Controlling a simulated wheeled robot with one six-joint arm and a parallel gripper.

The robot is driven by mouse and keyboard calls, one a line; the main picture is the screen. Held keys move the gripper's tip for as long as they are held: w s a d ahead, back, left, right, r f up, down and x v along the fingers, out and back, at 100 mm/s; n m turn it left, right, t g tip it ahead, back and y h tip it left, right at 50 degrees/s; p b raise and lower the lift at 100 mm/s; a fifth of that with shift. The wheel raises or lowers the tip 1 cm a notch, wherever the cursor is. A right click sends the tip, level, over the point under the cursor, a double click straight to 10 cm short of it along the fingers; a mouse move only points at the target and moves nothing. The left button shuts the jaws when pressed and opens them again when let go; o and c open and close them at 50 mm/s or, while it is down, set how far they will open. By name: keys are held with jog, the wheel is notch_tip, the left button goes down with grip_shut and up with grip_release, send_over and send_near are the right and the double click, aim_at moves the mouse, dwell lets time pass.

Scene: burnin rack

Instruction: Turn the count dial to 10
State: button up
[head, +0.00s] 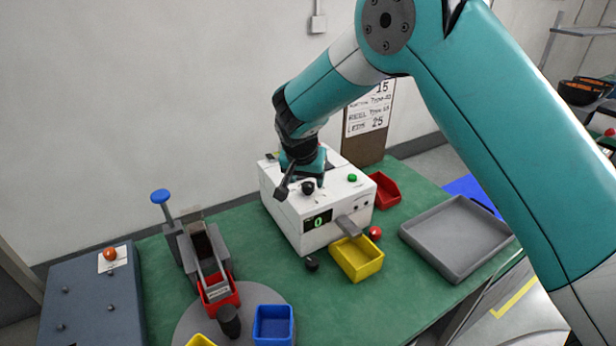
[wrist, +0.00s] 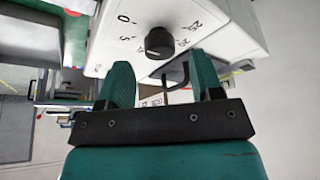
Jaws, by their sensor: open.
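The count dial (wrist: 159,42) is a round black knob on the white machine's (wrist: 110,50) face, with printed numbers around it; 0, 5, 20 and 25 can be made out. In the head view a black knob (head: 308,187), seemingly the same dial, sits on the machine's (head: 290,222) top. The machine's small display (head: 318,222) shows a green 0. My gripper (wrist: 160,75) is open and empty, its teal fingers short of the dial and on either side of it. It also shows in the head view (head: 314,176), close to the knob.
A green button (head: 352,177) is on the machine's top. A grey tray (head: 455,240) is right, a blue bin (head: 273,325) in front. A board with writing (head: 369,115) stands behind.

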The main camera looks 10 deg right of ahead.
aim_at(308, 185)
jog(key=shift+x, duration=1.5)
jog(key=shift+c, duration=0.4)
jog(key=c, duration=0.8)
